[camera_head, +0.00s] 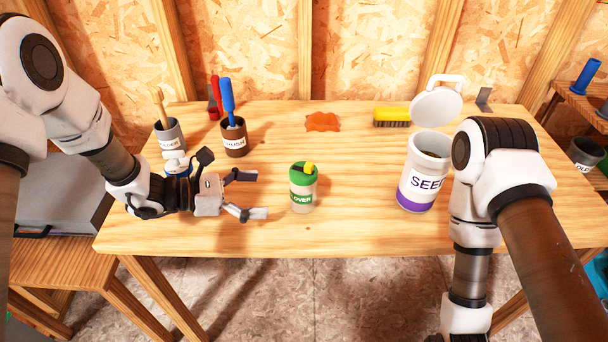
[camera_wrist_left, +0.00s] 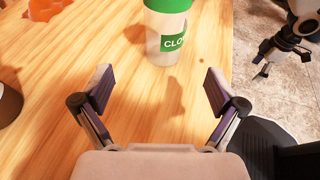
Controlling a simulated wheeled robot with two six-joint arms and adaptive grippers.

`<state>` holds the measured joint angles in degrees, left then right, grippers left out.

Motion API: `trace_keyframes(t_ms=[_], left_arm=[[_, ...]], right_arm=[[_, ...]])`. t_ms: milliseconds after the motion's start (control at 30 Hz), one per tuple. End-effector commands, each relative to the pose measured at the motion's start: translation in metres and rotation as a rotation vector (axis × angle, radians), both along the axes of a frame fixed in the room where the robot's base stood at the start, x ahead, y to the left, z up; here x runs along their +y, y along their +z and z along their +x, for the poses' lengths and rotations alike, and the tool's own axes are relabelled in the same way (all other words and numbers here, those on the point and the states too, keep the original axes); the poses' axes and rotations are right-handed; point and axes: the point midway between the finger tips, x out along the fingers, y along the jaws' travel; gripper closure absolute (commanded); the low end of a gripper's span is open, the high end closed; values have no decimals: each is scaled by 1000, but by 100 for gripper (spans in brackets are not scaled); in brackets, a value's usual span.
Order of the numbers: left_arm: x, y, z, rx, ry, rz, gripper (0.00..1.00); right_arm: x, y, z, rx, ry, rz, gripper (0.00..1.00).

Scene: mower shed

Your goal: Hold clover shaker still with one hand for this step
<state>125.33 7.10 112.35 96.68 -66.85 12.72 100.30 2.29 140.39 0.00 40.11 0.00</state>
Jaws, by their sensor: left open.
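The clover shaker (camera_head: 302,195), a small pale container with a green label and green top, stands upright near the middle of the table. A small yellow piece shows at its top. It also shows at the top of the left wrist view (camera_wrist_left: 168,32), its upper part cut off. My left gripper (camera_head: 252,194) is open and empty, just left of the shaker, fingers pointing toward it with a gap between. In the left wrist view, the shaker is ahead of the spread fingers (camera_wrist_left: 158,92). My right gripper (camera_wrist_left: 262,68) hangs beyond the table edge, small; its finger opening is unclear.
A white seed canister (camera_head: 418,184) with a purple band stands right, its lid (camera_head: 436,107) raised. Behind my left gripper are a brown brush cup (camera_head: 235,142) and a grey cup (camera_head: 168,135). An orange piece (camera_head: 322,121) and yellow brush (camera_head: 392,115) lie at the back.

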Motion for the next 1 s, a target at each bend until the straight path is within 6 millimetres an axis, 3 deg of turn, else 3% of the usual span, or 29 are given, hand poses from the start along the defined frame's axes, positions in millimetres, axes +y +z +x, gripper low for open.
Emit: trace_keyframes(t_ms=[500,900,1000], left_arm=[[-75,-27,22,0,-4,3,4],[-84,-28,25,1,-2,2,4],[-84,-28,25,1,-2,2,39]], right_arm=[[0,-26,0,0,0,0,13],[0,-27,0,0,0,0,13],[0,-27,0,0,0,0,13]])
